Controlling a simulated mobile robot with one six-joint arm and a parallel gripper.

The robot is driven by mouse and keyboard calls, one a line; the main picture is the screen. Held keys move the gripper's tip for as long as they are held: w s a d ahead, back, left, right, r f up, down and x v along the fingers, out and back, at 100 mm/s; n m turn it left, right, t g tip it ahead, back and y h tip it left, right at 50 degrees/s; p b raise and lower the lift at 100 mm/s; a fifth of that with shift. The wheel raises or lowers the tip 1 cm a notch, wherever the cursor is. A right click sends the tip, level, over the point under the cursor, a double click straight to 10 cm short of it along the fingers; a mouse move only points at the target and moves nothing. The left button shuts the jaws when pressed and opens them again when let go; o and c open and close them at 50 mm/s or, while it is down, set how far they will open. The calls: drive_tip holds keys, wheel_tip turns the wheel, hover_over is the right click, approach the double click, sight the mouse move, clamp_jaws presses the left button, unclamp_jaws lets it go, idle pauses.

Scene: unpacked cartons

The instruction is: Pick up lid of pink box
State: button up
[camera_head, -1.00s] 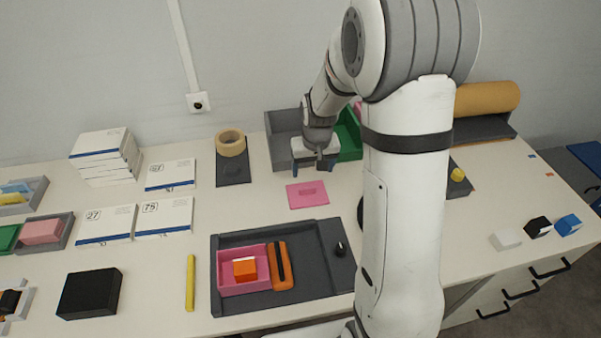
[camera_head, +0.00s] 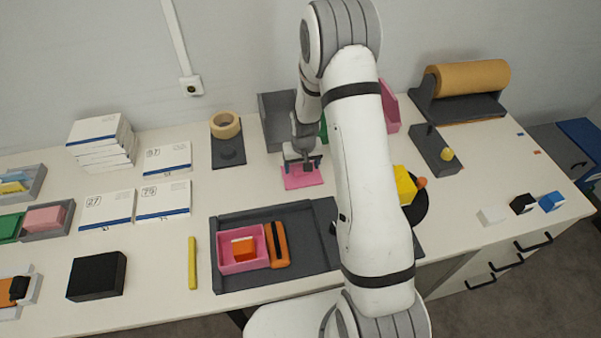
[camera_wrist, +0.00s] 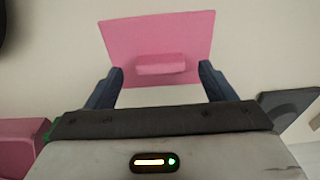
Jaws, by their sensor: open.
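The pink lid (camera_head: 303,178) lies flat on the white table, behind the dark tray. In the wrist view the lid (camera_wrist: 190,35) is a pink plate with a raised pink bar handle (camera_wrist: 160,64) near its middle. My gripper (camera_head: 303,164) is right over the lid in the head view and partly covers it. In the wrist view its two dark fingers (camera_wrist: 160,85) are spread apart, with the handle between and slightly beyond their tips. I cannot tell the height of the fingertips over the lid. The pink box (camera_head: 232,267) sits in the dark tray with an orange block inside.
The dark tray (camera_head: 310,265) also holds an orange tool (camera_head: 278,245). Grey and green bins (camera_head: 275,118) stand behind my gripper. A tape roll (camera_head: 225,125) on a dark stand is to the left. White boxes (camera_head: 163,198) lie further left.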

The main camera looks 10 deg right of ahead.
drive_tip(key=shift+f, duration=0.6)
drive_tip(key=shift+c, duration=0.3)
drive_tip(key=c, duration=1)
drive_tip(key=shift+r, duration=0.2)
